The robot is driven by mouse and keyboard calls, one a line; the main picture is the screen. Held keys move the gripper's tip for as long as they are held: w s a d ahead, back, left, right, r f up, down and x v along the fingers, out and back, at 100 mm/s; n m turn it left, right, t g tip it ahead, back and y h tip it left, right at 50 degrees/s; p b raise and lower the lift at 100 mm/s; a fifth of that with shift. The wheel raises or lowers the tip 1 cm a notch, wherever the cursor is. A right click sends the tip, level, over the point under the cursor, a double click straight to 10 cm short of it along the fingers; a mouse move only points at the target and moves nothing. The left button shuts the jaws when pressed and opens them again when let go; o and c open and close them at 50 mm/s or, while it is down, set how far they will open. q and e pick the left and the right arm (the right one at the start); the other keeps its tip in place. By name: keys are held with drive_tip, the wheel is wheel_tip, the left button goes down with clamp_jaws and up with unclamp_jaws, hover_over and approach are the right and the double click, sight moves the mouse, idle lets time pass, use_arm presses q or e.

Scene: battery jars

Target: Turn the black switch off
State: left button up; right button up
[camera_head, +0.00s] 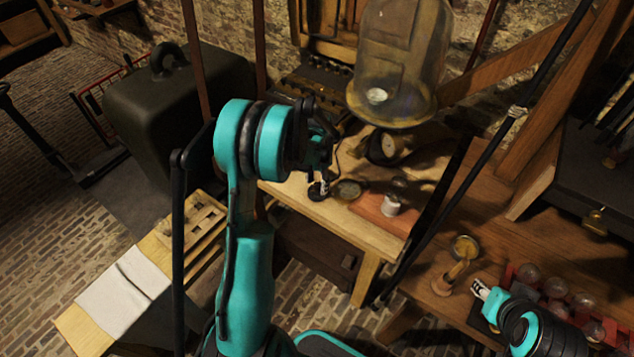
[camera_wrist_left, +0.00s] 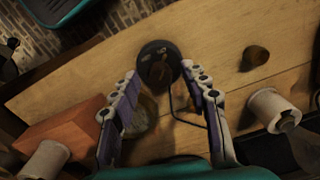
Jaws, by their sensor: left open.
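The black switch (camera_head: 317,193) is a small round black base on the light wooden table. In the left wrist view the switch (camera_wrist_left: 158,60) lies just past and between my fingertips, with small metal parts on top. I cannot tell its lever's position. My left gripper (camera_head: 325,182) hangs over the table close by the switch and partly covers it. In the left wrist view my left gripper (camera_wrist_left: 160,76) is open, with nothing between its fingers. My right gripper (camera_head: 482,290) is at the lower right beside the other bench; its jaw gap is unclear.
A red-brown block (camera_head: 378,213) carries a white cylinder (camera_head: 390,206) right of the switch. A dark thin wire (camera_wrist_left: 181,118) runs near my right-hand finger. A brass-topped wooden stand (camera_head: 457,265) is near my right gripper.

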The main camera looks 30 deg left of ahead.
use_arm(q)
clamp_jaws()
drive_tip(key=shift+n, duration=0.4)
drive_tip(key=n+b, duration=0.1)
drive_tip(key=n, duration=0.2)
drive_tip(key=shift+n, duration=0.4)
drive_tip(key=n, duration=0.4)
drive_tip(key=shift+n+b, duration=0.3)
drive_tip(key=shift+b, duration=0.1)
drive_tip(key=n, duration=0.8)
drive_tip(key=shift+b, duration=0.4)
drive_tip(key=shift+n, duration=0.5)
